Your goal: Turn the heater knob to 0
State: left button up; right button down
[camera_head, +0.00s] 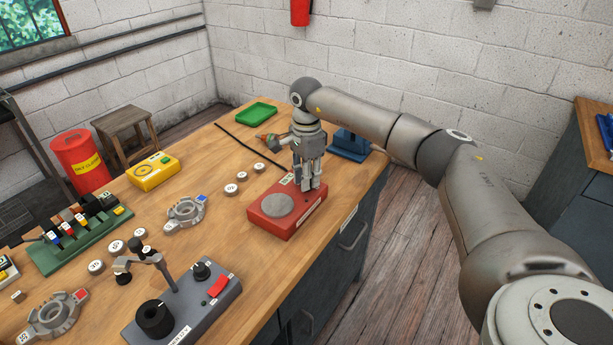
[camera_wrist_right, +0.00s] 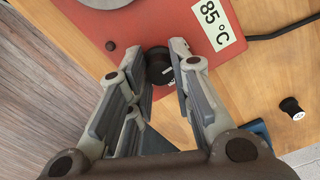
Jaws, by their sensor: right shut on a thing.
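The heater (camera_head: 272,220) is a red box with a round grey plate (camera_head: 277,205) on top, near the right edge of the wooden bench. My right gripper (camera_head: 308,187) points down over its far right part. In the right wrist view, the heater (camera_wrist_right: 105,12) carries a white label (camera_wrist_right: 214,24) reading 85 °C. The black heater knob (camera_wrist_right: 158,70) shows between the fingers of my right gripper (camera_wrist_right: 157,52), which is shut on it. The fingers hide much of the knob, and its setting cannot be read. My left gripper is out of view.
A blue block (camera_head: 349,145) stands behind the gripper. A black cable (camera_head: 250,146) runs along the bench. Several small round parts (camera_head: 231,189) and a grey ring-shaped housing (camera_head: 185,213) lie left of the heater. A grey control box (camera_head: 190,310) stands in front.

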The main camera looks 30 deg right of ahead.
jog(key=c, duration=1.3)
grip_release()
jog(key=shift+d, duration=0.1)
jog(key=shift+o, duration=0.2)
jog(key=shift+r, duration=0.1)
notch_tip(320, 180, up, 12)
